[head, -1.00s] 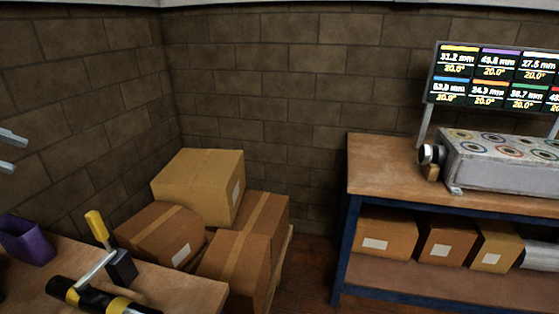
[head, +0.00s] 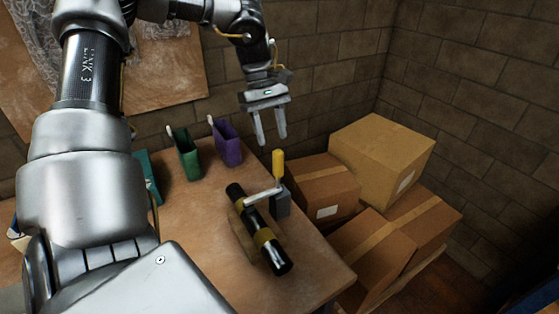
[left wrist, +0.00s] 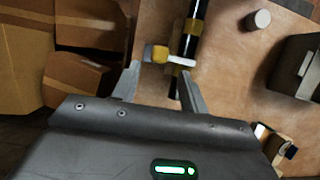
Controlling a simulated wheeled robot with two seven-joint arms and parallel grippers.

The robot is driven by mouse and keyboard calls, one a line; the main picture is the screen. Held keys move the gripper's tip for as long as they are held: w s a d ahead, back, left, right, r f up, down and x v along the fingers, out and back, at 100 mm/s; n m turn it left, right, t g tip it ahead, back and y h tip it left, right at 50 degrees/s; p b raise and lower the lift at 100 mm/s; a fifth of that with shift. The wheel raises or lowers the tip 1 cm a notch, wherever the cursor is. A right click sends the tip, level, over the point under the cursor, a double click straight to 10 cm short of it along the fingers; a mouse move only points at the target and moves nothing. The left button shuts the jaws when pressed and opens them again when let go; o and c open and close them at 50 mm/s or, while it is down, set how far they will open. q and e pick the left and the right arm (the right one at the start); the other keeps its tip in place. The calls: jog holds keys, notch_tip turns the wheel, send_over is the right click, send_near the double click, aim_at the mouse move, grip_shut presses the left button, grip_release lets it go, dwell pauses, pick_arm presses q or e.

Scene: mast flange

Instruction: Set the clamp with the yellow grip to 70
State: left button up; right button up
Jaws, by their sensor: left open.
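The clamp has an upright yellow grip (head: 278,164) on a silver arm (head: 262,195), beside a dark block (head: 281,204). The arm meets a black bar (head: 240,212) with yellow-brown bands, lying on the wooden table. My left gripper (head: 270,138) is open and empty, fingers pointing down, above and behind the grip in the head view. In the left wrist view the grip (left wrist: 155,54) shows just beyond and between the open fingers (left wrist: 160,74), apart from them as far as I can tell. No 70 reading is visible. My right gripper is not in view.
A purple holder (head: 227,143), a green holder (head: 188,155) and a teal one (head: 150,175) stand at the table's back. Cardboard boxes (head: 382,158) are stacked right of the table (head: 205,245). The left wrist view shows a grey cylinder (left wrist: 258,20) and a grey box (left wrist: 297,68).

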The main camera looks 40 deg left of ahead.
aim_at(280, 173)
pick_arm(q)
jog(key=x, duration=0.8)
jog(key=shift+w+f+p, duration=0.1)
jog(key=shift+f+p, duration=0.05)
jog(key=shift+p, duration=0.2)
grip_shut()
